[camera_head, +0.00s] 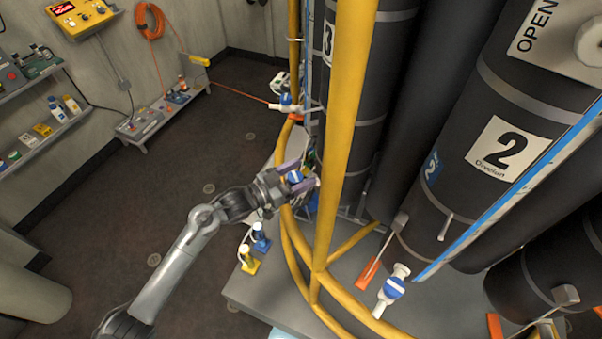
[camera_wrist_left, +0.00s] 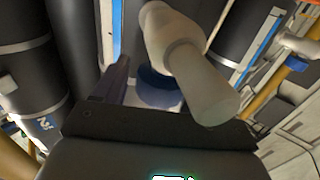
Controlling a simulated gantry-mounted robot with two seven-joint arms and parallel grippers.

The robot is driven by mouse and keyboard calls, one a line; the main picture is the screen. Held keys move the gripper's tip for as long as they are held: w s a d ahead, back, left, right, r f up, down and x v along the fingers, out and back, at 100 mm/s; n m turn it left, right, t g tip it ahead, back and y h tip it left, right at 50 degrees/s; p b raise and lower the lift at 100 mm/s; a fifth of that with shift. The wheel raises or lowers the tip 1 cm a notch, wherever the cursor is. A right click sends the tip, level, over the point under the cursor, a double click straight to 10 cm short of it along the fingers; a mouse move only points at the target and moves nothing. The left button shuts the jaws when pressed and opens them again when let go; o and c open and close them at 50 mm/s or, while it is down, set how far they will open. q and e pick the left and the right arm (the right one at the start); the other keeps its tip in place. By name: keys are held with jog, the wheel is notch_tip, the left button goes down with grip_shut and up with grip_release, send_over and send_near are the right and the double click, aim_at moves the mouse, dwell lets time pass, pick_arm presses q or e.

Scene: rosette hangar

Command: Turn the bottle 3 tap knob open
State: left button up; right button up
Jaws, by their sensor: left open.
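Bottle 3 (camera_head: 328,38) is a tall dark cylinder at the back, partly hidden behind a yellow post. My left gripper (camera_head: 297,178) is open beside the post, its purple fingers at either side of a blue tap knob (camera_head: 294,177). In the left wrist view a white tap body (camera_wrist_left: 185,60) crosses in front, with the blue knob (camera_wrist_left: 160,90) behind it, close to the gripper. One finger (camera_wrist_left: 116,80) shows left of the knob; the other is hidden by the tap. Contact cannot be told. My right gripper is not in view.
A yellow rail (camera_head: 345,120) stands right next to my left gripper. Bottle 2 (camera_head: 470,190) and its blue-and-white tap (camera_head: 392,288) are at the right. Blue and yellow small items (camera_head: 250,258) sit below my gripper. Open floor (camera_head: 140,210) lies left.

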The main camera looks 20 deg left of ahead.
pick_arm(q)
jog(key=shift+w+d, duration=0.25)
jog(key=shift+w, duration=0.05)
jog(key=c, duration=1)
jog(key=shift+o, duration=0.2)
jog(key=shift+r+n+t+y+p, duration=0.2)
jog(key=shift+n+t+y+p, duration=0.8)
jog(key=shift+y+p, duration=0.45)
jog(key=n+y, duration=0.1)
jog(key=n+y+p, duration=0.1)
jog(key=t+y, duration=0.1)
jog(key=shift+w+a+n+y, duration=0.1)
jog(key=shift+a+n+y, duration=0.15)
jog(key=shift+n, duration=0.15)
jog(key=n+y, duration=0.1)
jog(key=y, duration=0.1)
jog(key=n+y+p, duration=0.1)
jog(key=y, duration=0.1)
jog(key=shift+a+f+n+t, duration=0.15)
jog(key=shift+n+t, duration=0.15)
jog(key=y, duration=0.1)
jog(key=n+y, duration=0.2)
jog(key=shift+a+y, duration=0.25)
jog(key=shift+y, duration=0.15)
jog(key=shift+a+n+y, duration=0.1)
jog(key=shift+n+y, duration=0.4)
jog(key=shift+y, duration=0.1)
